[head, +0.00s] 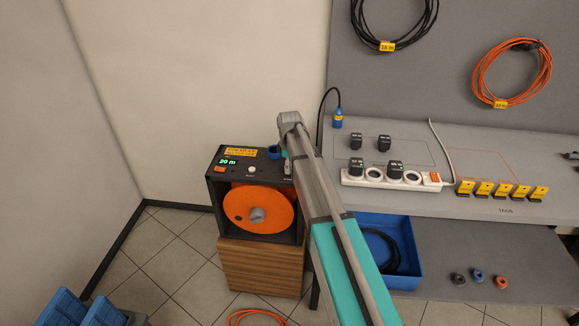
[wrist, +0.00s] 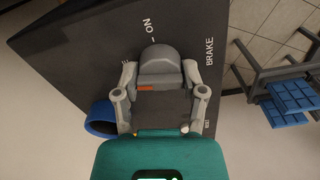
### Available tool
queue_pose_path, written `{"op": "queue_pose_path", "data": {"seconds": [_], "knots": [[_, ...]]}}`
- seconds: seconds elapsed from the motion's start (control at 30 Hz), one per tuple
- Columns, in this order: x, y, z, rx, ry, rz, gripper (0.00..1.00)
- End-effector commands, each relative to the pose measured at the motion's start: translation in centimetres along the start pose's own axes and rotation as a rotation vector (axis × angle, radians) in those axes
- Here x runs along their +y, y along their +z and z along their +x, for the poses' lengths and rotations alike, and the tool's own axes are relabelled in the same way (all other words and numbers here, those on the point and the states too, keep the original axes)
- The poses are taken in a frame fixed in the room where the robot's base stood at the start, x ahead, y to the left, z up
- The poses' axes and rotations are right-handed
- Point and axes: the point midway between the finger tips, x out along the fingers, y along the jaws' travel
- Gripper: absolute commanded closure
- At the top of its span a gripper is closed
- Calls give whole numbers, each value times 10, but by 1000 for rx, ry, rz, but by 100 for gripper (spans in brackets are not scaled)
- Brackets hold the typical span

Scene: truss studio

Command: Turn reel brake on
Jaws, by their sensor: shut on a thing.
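The cable reel unit (head: 217,200) is a black box with an orange reel drum (head: 262,207) and a green "20 m" display. It stands on a wooden block. My gripper (wrist: 160,75) is over the unit's black top panel (wrist: 85,50) in the wrist view. Its two grey fingers are shut on the grey reel brake knob (wrist: 158,58). "ON" is printed just beyond the knob and "BRAKE" to its right. The knob's pointing direction is hard to tell behind the fingers. In the head view my arm partly hides the right side of the panel.
A blue ring-shaped part (wrist: 101,119) is close beside my left finger. The workbench (head: 460,150) to the right holds a white power strip (head: 352,180), black adapters and several yellow clips. A blue bin (head: 405,280) with black cable sits below.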

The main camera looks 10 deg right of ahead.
Motion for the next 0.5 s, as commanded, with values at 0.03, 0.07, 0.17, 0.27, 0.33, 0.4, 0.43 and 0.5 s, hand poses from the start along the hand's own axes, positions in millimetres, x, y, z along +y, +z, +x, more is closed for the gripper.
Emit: {"op": "queue_pose_path", "data": {"seconds": [0.03, 0.07, 0.17, 0.27, 0.33, 0.4, 0.43, 0.5], "knots": [[0, 0, 0, 0, -1, 36, 94], [0, 0, 0, 0, -1, 60, 94], [-1, 0, 0, 0, -1, 147, 94], [-1, 0, 0, 0, -1, 241, 94], [-1, 0, 0, 0, -1, 307, 94], [-1, 0, 0, 0, -1, 374, 94], [-1, 0, 0, 0, -1, 402, 94], [-1, 0, 0, 0, -1, 469, 94]]}}
